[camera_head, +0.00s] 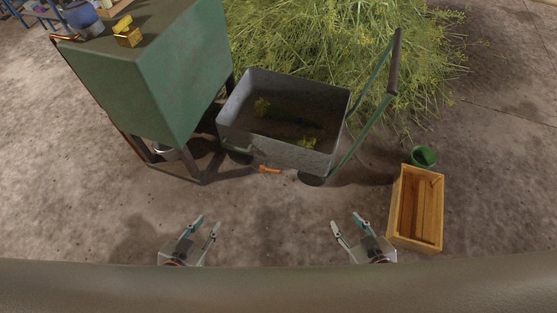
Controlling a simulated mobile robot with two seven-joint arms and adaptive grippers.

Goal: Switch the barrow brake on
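The barrow (283,120) is a grey metal tub with small green plant bits inside, standing at the middle of the camera_head view. Its green push frame with a dark handle bar (394,62) rises on its right. A small orange lever (269,169), which looks like the brake, sticks out low at the barrow's near side. I cannot tell its setting. My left gripper (203,225) is open and empty, below and left of the lever. My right gripper (345,222) is open and empty, below and right of the lever. Both are apart from the barrow.
A green metal cabinet or stand (150,85) with a yellow object (127,36) on top stands left of the barrow. A heap of cut herbs (330,35) lies behind it. A wooden crate (403,243) and green bucket (423,157) stand right. The floor before the barrow is clear.

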